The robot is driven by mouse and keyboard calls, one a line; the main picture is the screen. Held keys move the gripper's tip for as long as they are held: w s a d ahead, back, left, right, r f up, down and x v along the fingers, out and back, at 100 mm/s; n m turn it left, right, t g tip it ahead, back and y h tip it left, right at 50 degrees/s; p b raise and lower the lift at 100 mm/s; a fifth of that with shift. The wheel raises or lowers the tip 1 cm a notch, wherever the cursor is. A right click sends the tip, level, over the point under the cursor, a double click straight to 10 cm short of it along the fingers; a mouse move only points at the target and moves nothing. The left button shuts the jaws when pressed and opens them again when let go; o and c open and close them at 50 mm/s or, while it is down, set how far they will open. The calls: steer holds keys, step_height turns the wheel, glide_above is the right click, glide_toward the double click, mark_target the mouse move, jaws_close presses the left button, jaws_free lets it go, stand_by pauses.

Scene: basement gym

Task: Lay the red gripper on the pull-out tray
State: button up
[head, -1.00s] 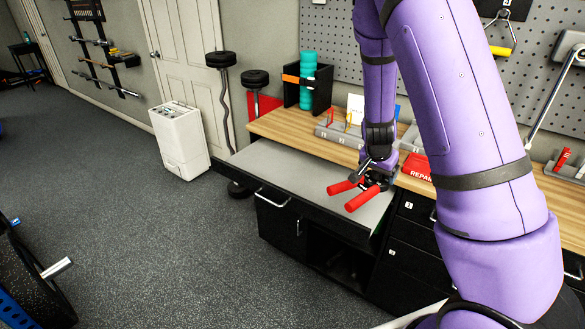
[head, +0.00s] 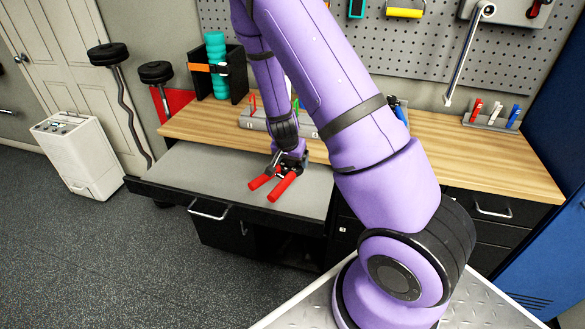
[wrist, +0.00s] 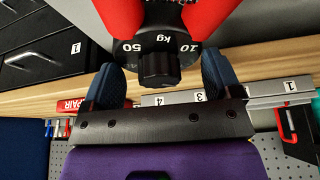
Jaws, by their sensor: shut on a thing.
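The red gripper is a hand exerciser with two red handles (head: 283,186) and a black dial (wrist: 158,58) marked in kg. My gripper (head: 290,165) is shut on its dial end, and the handles point toward the tray's front edge. In the wrist view my blue finger pads (wrist: 163,76) sit either side of the dial knob. The pull-out tray (head: 210,165) is a grey panel drawn out below the wooden bench top. The red gripper is over the tray's right part; I cannot tell its height above it. The tray surface is otherwise bare.
The wooden bench top (head: 440,150) runs behind and right of the tray. A black box with a teal roller (head: 215,65) stands at its back left, and a marker rack (head: 492,118) at its right. A white appliance (head: 78,155) stands on the floor at left.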

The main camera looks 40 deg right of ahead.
mark_target(292, 172)
step_height(292, 172, down, 6)
steer(key=shift+r, duration=0.1)
steer(key=w+d, duration=0.1)
steer(key=w+d+f, duration=0.1)
steer(key=d, duration=0.1)
steer(key=shift+d, duration=0.2)
steer(key=shift+f, duration=0.15)
steer(key=o, duration=0.8)
steer(key=shift+o, duration=0.2)
